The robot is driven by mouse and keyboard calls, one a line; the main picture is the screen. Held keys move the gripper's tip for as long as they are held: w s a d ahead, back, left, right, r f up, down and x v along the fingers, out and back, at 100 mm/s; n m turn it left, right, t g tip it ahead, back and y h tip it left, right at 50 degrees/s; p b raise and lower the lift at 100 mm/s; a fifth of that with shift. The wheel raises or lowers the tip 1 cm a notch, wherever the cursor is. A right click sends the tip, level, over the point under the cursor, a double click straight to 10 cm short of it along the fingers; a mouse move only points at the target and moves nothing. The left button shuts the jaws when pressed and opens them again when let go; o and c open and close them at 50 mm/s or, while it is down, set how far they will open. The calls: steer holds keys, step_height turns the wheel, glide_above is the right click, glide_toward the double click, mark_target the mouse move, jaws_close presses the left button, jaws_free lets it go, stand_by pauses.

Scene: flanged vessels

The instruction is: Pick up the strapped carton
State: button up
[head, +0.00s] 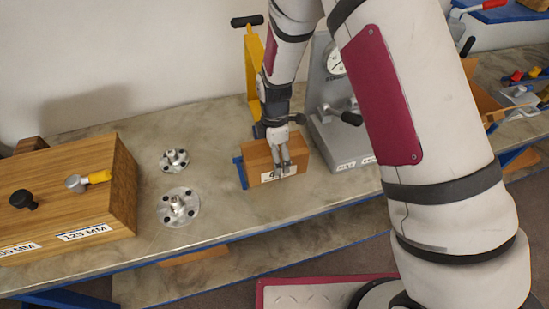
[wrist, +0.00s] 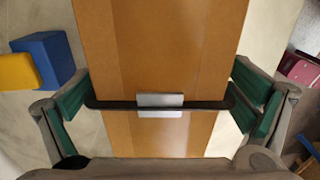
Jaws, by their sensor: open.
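The strapped carton (head: 262,162) is a brown box with a white label on its front, standing on the bench in the head view. In the wrist view the carton (wrist: 165,60) fills the middle, with a dark strap and a metal clip across it. My gripper (head: 284,168) is at the carton, pointing down. In the wrist view my gripper (wrist: 162,107) is open, with one green-padded finger on each side of the carton, near the ends of the strap. I cannot tell whether the pads touch it.
A grey gauge stand (head: 340,110) is close on the carton's right, and a yellow lever tool (head: 253,70) stands behind it. Two flanged metal parts (head: 179,207) (head: 174,160) lie to the left. A wooden case (head: 120,190) is further left.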

steer(key=shift+c, duration=0.5)
steer(key=c, duration=1.8)
steer(key=shift+c, duration=0.6)
